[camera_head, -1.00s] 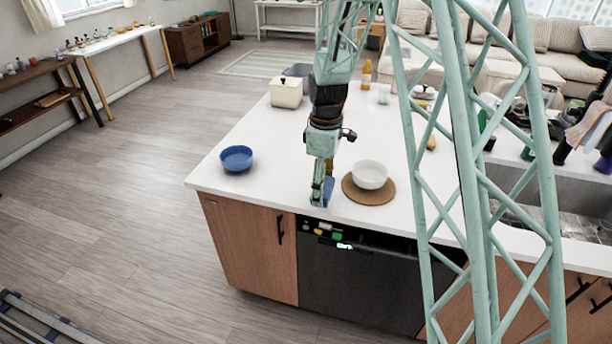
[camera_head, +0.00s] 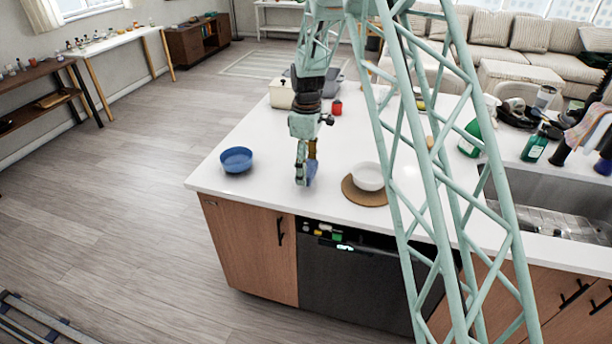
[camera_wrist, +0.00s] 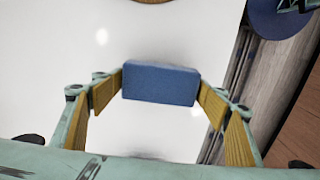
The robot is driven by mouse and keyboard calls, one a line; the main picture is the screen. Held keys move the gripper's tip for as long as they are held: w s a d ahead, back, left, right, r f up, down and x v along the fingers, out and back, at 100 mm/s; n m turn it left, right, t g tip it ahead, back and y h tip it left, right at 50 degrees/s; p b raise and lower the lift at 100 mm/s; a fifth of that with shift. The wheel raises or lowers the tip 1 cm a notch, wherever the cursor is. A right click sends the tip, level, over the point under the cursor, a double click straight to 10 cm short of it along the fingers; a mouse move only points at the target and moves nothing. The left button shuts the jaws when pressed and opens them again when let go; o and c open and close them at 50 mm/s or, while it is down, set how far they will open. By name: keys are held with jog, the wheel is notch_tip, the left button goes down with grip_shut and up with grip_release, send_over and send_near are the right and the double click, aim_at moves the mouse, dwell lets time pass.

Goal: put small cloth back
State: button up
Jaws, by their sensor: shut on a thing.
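A small blue rectangular piece (camera_wrist: 160,83), like a folded cloth or sponge, is pinched between the yellow-padded fingers of my gripper (camera_wrist: 161,88). In the head view the blue piece (camera_head: 311,173) hangs below my gripper (camera_head: 305,168), low over the white island top, between the blue bowl and the white bowl. I cannot tell whether it touches the counter. Several cloths (camera_head: 590,124) in pink, blue and other colours hang by the sink at the right. My arm and gripper partly hide the counter behind them.
A blue bowl (camera_head: 236,160) is left of my gripper. A white bowl (camera_head: 368,176) on a round cork mat (camera_head: 355,194) is to the right. A pale box (camera_head: 281,93) and a red cup (camera_head: 337,107) stand farther back. The sink (camera_head: 550,222) and green bottles (camera_head: 534,148) are at right.

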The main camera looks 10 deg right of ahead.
dwell(0.3)
jog(key=shift+w+a+f, duration=0.1)
jog(key=shift+w+f, duration=0.1)
jog(key=shift+w, duration=0.25)
jog(key=shift+f, duration=1.6)
jog(key=shift+f, duration=0.15)
jog(key=o, duration=0.8)
jog(key=shift+r, duration=0.2)
notch_tip(320, 180, up, 12)
jog(key=shift+f, duration=0.15)
